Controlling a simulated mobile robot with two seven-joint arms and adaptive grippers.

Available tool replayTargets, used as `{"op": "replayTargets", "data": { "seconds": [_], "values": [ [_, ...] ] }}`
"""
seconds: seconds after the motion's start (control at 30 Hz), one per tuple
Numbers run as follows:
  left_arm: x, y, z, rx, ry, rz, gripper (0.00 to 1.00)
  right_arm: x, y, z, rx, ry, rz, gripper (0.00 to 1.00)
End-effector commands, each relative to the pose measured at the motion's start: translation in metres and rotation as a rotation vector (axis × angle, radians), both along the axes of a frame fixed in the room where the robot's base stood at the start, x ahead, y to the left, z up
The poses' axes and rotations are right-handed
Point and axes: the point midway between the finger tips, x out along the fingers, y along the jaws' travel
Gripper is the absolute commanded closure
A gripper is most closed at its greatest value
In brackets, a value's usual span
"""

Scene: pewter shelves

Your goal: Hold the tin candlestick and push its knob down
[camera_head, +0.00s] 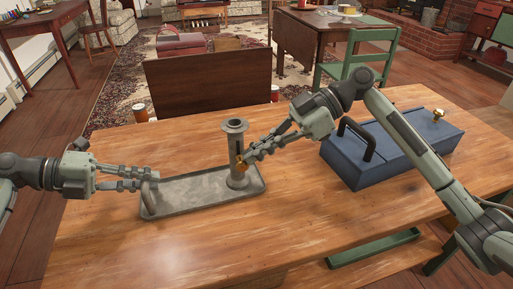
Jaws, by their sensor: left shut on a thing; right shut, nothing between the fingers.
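The tin candlestick is a grey upright tube (233,150) with a flared rim, standing at the right end of a long shallow grey tray (190,194). A small brass-coloured knob (242,167) sits low on the tube's right side. My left gripper (153,178) is shut on the tray's left end, where a small upright loop stands. My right gripper (248,160) is shut with nothing between its fingers. Its fingertips are at the tube's right side, just above the knob; I cannot tell whether they touch it.
A blue box (392,155) with a dark handle and a brass knob stands on the wooden table (330,235) at the right. The table's front and left are clear. A dark wooden panel (208,84) stands beyond the far edge.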

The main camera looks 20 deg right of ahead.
Motion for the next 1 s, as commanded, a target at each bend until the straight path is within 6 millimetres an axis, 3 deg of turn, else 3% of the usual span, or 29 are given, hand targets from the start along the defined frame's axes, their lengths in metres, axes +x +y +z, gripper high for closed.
{"op": "replayTargets", "data": {
  "seconds": [0.27,0.6,0.8,1.0],
  "values": [
    [0.0,0.0,0.001,-0.001,-0.001,0.0,1.0,0.001,-0.01,0.037,-0.002,-0.007,0.0,1.0],
    [0.0,0.0,0.0,-0.001,-0.001,0.0,1.0,0.001,-0.073,0.075,0.0,-0.001,-0.003,1.0],
    [0.0,0.0,0.0,-0.001,-0.001,0.0,1.0,0.001,-0.093,0.086,0.0,-0.001,-0.001,1.0],
    [0.0,0.0,0.001,-0.001,-0.001,0.0,1.0,0.001,-0.097,0.089,0.0,-0.001,0.001,1.0]
  ]
}}
